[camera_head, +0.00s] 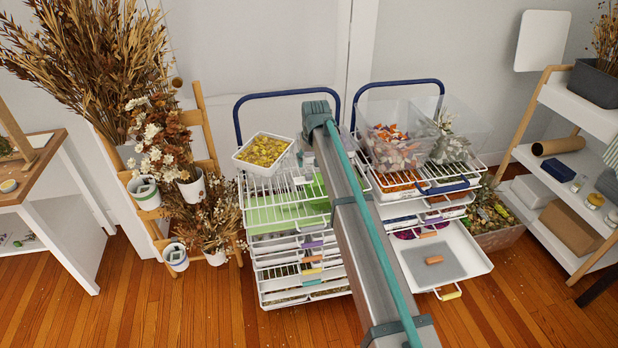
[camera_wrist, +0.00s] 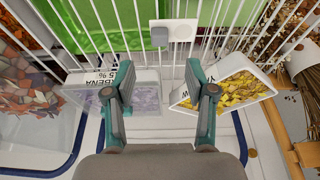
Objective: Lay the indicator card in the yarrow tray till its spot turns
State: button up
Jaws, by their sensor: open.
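My gripper (camera_wrist: 159,78) is open in the wrist view, with nothing between its two teal fingers. A white tray of yellow flower heads (camera_wrist: 232,92), its label partly cut off but ending in W, stands beside the right finger. In the head view this tray (camera_head: 241,164) sits at the back left of the left rack. A small white piece with a grey spot (camera_wrist: 180,24), likely the indicator card, lies beyond my fingertips by the rack wires. A small grey piece (camera_wrist: 159,37) adjoins it.
A lavender tray labelled VERBENA (camera_wrist: 146,84) is by the left finger. A green sheet (camera_head: 264,211) lies under the rack's wires. A clear bin of petals (camera_head: 388,113) stands on the right rack. A pulled-out tray (camera_head: 474,263) juts out at lower right.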

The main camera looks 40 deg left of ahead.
aim_at(309, 174)
jog(key=shift+p+x, duration=1.45)
jog(key=shift+x, duration=2.55)
jog(key=shift+d, duration=0.1)
jog(key=c, duration=1)
jog(key=shift+r, duration=0.1)
